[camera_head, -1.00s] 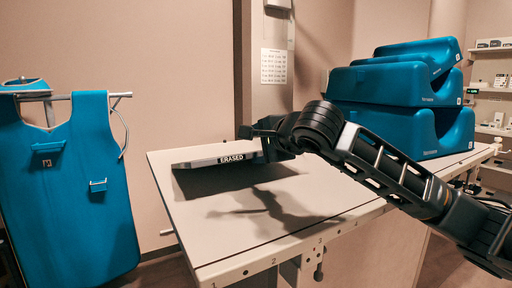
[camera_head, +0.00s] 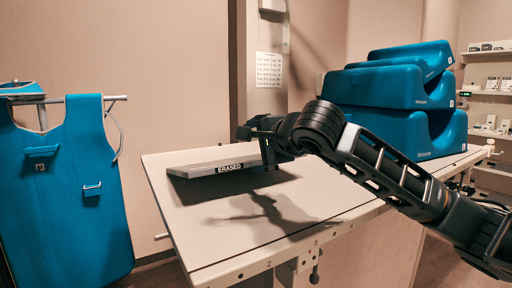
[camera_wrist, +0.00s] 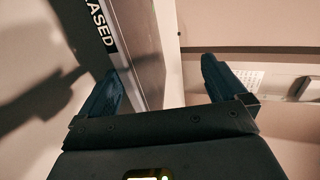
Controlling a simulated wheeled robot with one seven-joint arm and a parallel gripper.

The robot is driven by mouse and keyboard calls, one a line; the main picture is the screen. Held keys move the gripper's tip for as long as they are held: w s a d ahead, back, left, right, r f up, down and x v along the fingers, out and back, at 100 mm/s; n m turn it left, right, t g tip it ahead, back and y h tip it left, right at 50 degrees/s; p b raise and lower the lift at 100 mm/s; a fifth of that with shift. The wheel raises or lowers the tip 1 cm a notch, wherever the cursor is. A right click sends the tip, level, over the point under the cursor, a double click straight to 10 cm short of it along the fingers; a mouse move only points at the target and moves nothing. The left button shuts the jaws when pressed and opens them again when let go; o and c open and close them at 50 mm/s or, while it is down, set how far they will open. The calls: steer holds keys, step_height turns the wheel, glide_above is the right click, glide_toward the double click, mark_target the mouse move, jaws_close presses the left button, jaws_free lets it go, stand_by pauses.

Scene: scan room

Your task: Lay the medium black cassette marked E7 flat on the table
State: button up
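A flat slab-like cassette (camera_head: 215,164) shows above the left part of the table (camera_head: 222,244) in the head view, with its thin edge towards me. The edge label reads ERASED; no E7 mark is visible. The slab looks grey with a dark edge and is tilted, with a dark shadow under it. My gripper (camera_head: 266,150) is at its right end. In the wrist view my gripper (camera_wrist: 165,85) has its fingers well apart, and the cassette (camera_wrist: 138,45) passes by the left finger, partly in the gap. I cannot tell whether they touch.
Blue foam positioning cushions (camera_head: 395,90) are stacked on the right end of the table. A blue apron (camera_head: 72,190) hangs on a rail at the left. Shelves (camera_head: 490,95) stand at the far right. The table's front middle is bare, apart from my arm's shadow.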

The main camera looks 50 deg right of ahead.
steer(key=shift+f, duration=0.1)
steer(key=v, duration=0.8)
steer(key=shift+w, duration=0.1)
stand_by(0.8)
